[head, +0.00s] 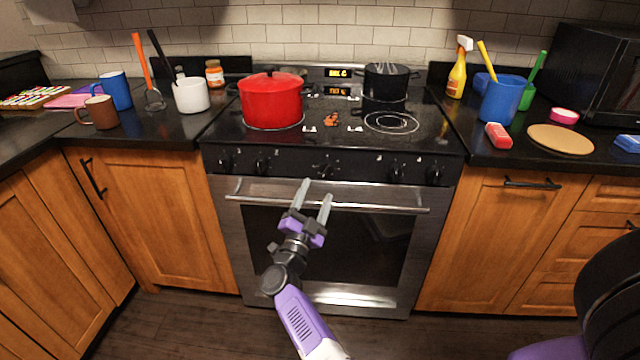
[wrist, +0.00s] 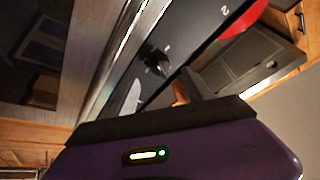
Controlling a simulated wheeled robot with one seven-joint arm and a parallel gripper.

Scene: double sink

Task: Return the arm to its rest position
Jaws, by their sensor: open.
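My gripper (head: 316,191) is open and empty in the head view. Its two grey fingers point up toward the oven handle (head: 326,200), and they overlap the handle and the upper oven door in the picture. I cannot tell whether they touch it. My purple and black arm reaches up from the bottom middle of the head view. The wrist view shows the purple gripper body (wrist: 180,150) along its bottom, with the stove front and a black knob (wrist: 155,60) tilted beyond it.
A red pot (head: 271,100) and a black pot (head: 387,82) stand on the stove. Mugs and utensils stand on the left counter (head: 150,125). A blue cup (head: 501,102), spray bottle (head: 459,68), and round board (head: 560,139) are on the right counter. The floor before the oven shows no objects.

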